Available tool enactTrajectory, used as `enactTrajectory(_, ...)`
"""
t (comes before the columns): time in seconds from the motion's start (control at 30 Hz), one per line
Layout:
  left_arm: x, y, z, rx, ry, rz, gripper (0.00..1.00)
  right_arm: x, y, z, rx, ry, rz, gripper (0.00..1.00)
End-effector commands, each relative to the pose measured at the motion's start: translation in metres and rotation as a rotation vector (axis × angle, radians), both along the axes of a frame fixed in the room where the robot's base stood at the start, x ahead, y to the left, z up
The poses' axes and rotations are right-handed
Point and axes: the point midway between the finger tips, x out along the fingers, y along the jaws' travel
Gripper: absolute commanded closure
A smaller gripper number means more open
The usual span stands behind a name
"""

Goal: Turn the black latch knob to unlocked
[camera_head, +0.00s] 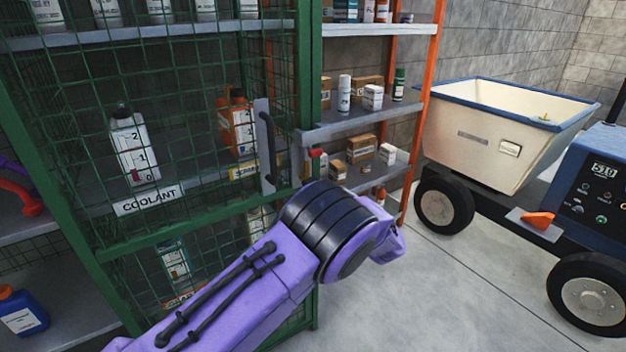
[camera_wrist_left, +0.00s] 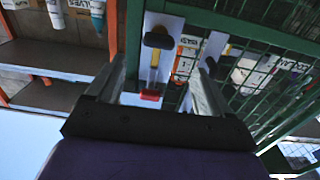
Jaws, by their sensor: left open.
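In the left wrist view, which looks upside down, the black latch knob (camera_wrist_left: 158,41) sits on a pale plate with a yellow strip and a red tab (camera_wrist_left: 151,95). My left gripper (camera_wrist_left: 160,66) is open and empty, its fingers spread either side of the plate. The knob shows beyond the fingertips, and I see no contact. In the head view my purple left arm covers the gripper and the knob. Only the red tab (camera_head: 316,153) shows above my wrist, at the green cage door's edge. My right gripper is not in view.
A dark upright handle (camera_head: 268,140) on a grey plate stands left of the latch. The green mesh cage (camera_head: 100,215) holds coolant and other bottles. An orange-post shelf (camera_head: 345,130) stands behind. A cream cart (camera_head: 490,140) is at right. Floor between is clear.

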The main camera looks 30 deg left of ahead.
Motion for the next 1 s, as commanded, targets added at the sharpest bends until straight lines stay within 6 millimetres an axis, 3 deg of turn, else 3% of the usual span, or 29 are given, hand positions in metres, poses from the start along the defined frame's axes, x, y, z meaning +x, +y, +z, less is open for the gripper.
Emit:
enactTrajectory(0.13,0.008,0.011,0.009,-0.009,-0.008,0.019,0.19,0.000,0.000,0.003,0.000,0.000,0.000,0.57)
enactTrajectory(0.5,0.037,0.082,0.009,-0.008,-0.008,0.016,0.19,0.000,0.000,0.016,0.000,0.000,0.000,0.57)
enactTrajectory(0.67,0.042,0.094,0.008,-0.007,-0.007,0.014,0.19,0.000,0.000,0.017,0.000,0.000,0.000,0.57)
enactTrajectory(0.9,0.043,0.095,0.008,-0.007,-0.007,0.014,0.19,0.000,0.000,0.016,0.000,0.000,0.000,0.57)
enactTrajectory(1.0,0.043,0.095,0.008,-0.007,-0.007,0.014,0.52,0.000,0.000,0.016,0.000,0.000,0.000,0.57)
